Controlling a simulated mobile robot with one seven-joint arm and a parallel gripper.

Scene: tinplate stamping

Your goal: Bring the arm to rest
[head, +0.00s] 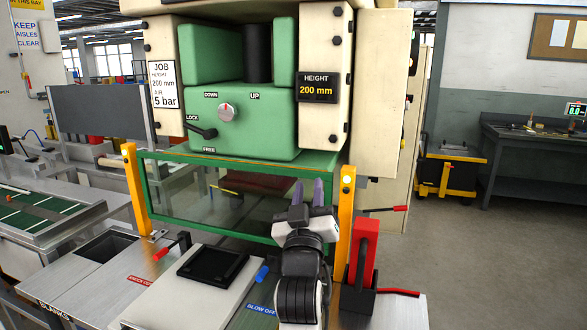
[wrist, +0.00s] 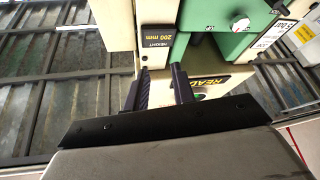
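My gripper (head: 308,193) points upward in front of the right part of the press's green-framed clear guard (head: 225,205). Its two fingers stand apart with nothing seen between them. In the wrist view the fingers of my gripper (wrist: 160,88) also show a gap, with the press's cream and green front beyond. My arm rises from the lower middle of the head view, between the white block and the red lever unit. It hides part of the bench and of the guard's lower edge.
The press (head: 245,120) stands close ahead, with yellow posts (head: 347,210) beside its guard. A red lever unit (head: 363,255) stands just right of my arm. A white block with a black pad (head: 213,265) lies to the left. Open floor (head: 470,255) shows at right.

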